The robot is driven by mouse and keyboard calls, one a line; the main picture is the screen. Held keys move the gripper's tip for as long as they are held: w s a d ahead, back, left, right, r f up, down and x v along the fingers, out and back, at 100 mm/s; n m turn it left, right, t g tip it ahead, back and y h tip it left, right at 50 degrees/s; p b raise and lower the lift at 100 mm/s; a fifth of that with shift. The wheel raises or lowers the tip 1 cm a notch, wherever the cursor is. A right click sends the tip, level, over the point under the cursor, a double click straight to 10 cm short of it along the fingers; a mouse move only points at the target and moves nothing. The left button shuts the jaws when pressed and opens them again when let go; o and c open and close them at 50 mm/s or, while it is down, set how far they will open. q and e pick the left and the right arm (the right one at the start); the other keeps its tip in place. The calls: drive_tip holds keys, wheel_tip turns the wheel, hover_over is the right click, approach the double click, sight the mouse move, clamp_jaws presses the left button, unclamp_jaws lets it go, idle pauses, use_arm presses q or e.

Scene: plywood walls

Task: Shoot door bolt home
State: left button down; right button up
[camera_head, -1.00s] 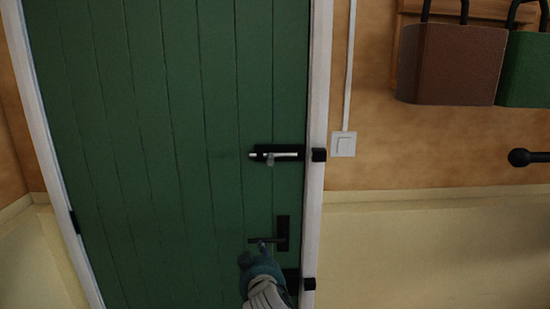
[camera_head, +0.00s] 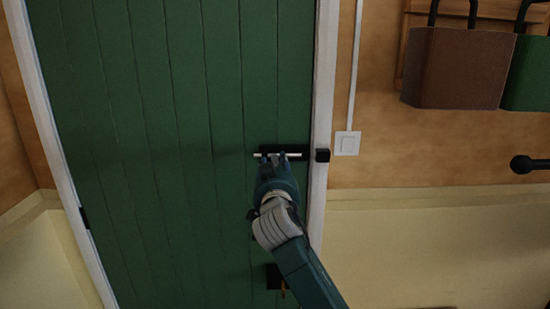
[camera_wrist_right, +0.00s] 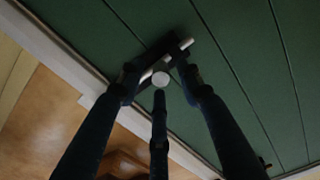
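The green door (camera_head: 150,150) stands closed in its white frame. The bolt (camera_head: 298,155) is a silver rod on a black plate near the door's right edge. The black keeper (camera_head: 322,155) is on the frame to its right, and the rod's right end appears short of it. My right gripper (camera_head: 273,160) is at the bolt from below and hides its knob in the head view. In the right wrist view, the round pale knob (camera_wrist_right: 162,79) lies between the spread fingers of my right gripper (camera_wrist_right: 163,92). I cannot tell whether they touch it. My left gripper is out of view.
A dark lock piece (camera_head: 274,276) is low on the door, beside my right arm. A white switch (camera_head: 347,143) is on the wall right of the frame. Brown (camera_head: 455,68) and green (camera_head: 528,72) padlock-shaped items hang at upper right. A black knobbed bar (camera_head: 525,163) juts in at right.

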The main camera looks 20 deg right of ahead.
sight(294, 157)
drive_tip(key=shift+x, duration=0.85)
clamp_jaws()
drive_tip(key=shift+s+d+f, duration=0.1)
drive_tip(key=shift+s+d, duration=0.15)
drive_tip(key=shift+d, duration=0.6)
drive_tip(key=shift+s+d+r, duration=0.1)
drive_tip(key=shift+s+d, duration=0.15)
drive_tip(key=shift+d, duration=0.6)
drive_tip(key=shift+s+d+f, duration=0.1)
drive_tip(key=shift+s+d, duration=0.15)
drive_tip(key=shift+d, duration=0.6)
drive_tip(key=shift+c, duration=1.3)
unclamp_jaws()
drive_tip(key=shift+o, duration=1.3)
drive_tip(key=shift+d, duration=0.15)
